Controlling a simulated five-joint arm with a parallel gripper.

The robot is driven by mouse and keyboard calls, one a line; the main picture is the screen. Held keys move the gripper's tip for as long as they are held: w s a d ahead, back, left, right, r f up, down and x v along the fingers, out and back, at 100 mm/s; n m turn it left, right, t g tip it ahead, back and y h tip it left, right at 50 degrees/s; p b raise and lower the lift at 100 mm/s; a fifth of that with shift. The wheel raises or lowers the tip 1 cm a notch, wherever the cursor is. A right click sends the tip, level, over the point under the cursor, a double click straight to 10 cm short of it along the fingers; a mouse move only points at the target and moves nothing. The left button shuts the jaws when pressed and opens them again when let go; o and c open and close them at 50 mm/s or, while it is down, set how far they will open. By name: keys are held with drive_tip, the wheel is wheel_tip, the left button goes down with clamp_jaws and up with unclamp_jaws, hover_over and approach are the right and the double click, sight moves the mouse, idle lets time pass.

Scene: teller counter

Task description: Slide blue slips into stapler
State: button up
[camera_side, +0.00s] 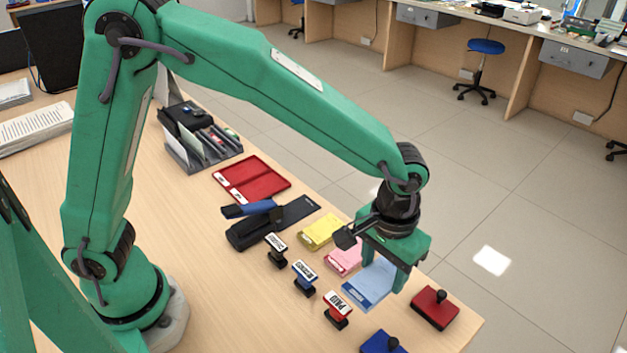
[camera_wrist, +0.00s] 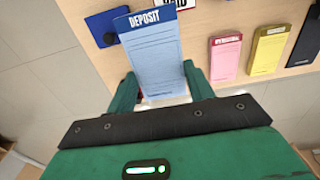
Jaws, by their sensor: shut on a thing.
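The blue slips (camera_side: 371,284) are a pad with a darker blue header, marked DEPOSIT in the wrist view (camera_wrist: 152,58). My gripper (camera_side: 396,278) is shut on the blue slips near the counter's right edge; its two green fingers (camera_wrist: 160,90) press on the pad's two sides. I cannot tell whether the pad still touches the counter. The stapler (camera_side: 252,231), black with a blue handle, lies left of my gripper beyond the yellow and pink slips, its flat black plate pointing to the upper right. A dark corner of that plate seems to show at the right of the wrist view (camera_wrist: 306,48).
Pink slips (camera_side: 343,260) and yellow slips (camera_side: 322,231) lie between the blue slips and the stapler. Several stamps (camera_side: 305,278) stand along the near side. Red (camera_side: 434,307) and blue (camera_side: 384,343) ink pads lie at the right. A red tray (camera_side: 252,180) lies behind the stapler.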

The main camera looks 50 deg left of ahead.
drive_tip(key=w+a+f, duration=0.1)
drive_tip(key=w+a, duration=0.3)
drive_tip(key=a, duration=0.3)
drive_tip(key=w+a+f, duration=0.1)
drive_tip(key=w+a, duration=0.3)
drive_tip(key=a, duration=0.4)
approach(294, 211)
drive_tip(key=w, duration=0.4)
drive_tip(key=shift+a+r, duration=0.1)
drive_tip(key=shift+r, duration=0.05)
drive_tip(key=shift+f, duration=0.2)
drive_tip(key=shift+f, duration=3.1)
drive_tip(key=shift+s, duration=1)
drive_tip(key=shift+s, duration=1.05)
drive_tip(key=o, duration=1.1)
